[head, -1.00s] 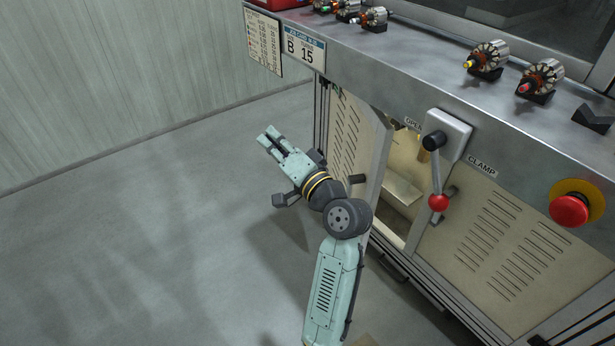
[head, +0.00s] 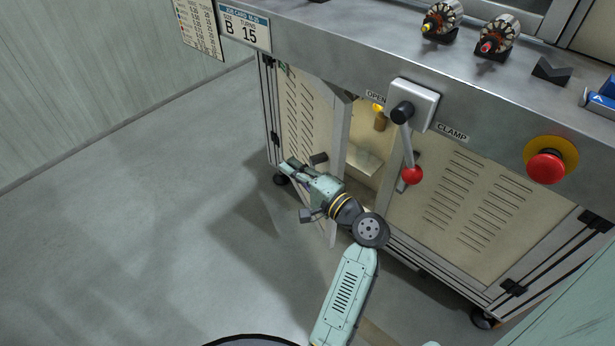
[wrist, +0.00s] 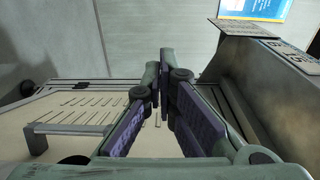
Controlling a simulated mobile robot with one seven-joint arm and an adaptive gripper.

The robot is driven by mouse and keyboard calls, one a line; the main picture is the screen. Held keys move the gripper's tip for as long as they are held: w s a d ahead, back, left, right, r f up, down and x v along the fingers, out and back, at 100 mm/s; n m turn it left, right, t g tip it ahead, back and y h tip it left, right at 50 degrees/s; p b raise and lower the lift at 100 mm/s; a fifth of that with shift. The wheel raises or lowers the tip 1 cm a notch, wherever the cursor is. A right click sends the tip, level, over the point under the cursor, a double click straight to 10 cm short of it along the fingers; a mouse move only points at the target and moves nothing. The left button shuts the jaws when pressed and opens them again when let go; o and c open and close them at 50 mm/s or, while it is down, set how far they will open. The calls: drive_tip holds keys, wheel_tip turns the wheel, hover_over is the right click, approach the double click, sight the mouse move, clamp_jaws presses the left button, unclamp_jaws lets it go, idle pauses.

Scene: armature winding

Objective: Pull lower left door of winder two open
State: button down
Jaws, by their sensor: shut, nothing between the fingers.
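The lower left door (head: 303,118) is a beige louvered panel in a grey frame. It stands partly open, with the cabinet interior showing to the right of its edge. Its dark handle (head: 318,159) sticks out from the outer face. My gripper (head: 289,166) is shut and empty, in front of the door's lower part and just below left of the handle. In the wrist view, the fingertips (wrist: 162,76) come together above the louvered door panel (wrist: 75,112), and a grey handle (wrist: 37,141) lies left of the fingers. I cannot tell whether the gripper touches the door.
A clamp lever with a red knob (head: 412,175) hangs right of the opening. A red emergency button (head: 546,166) sits further right. Armatures stand on the metal worktop (head: 330,32). A gold-coloured part (head: 379,118) shows inside the cabinet. The floor (head: 130,230) to the left is clear.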

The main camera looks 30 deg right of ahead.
drive_tip(key=shift+w+a+p, duration=0.25)
drive_tip(key=shift+w+a, duration=0.45)
drive_tip(key=shift+a, duration=0.25)
drive_tip(key=shift+w+a+p, duration=0.2)
drive_tip(key=shift+w+a, duration=0.45)
drive_tip(key=shift+a, duration=0.25)
drive_tip(key=shift+d, duration=0.1)
idle(0.3)
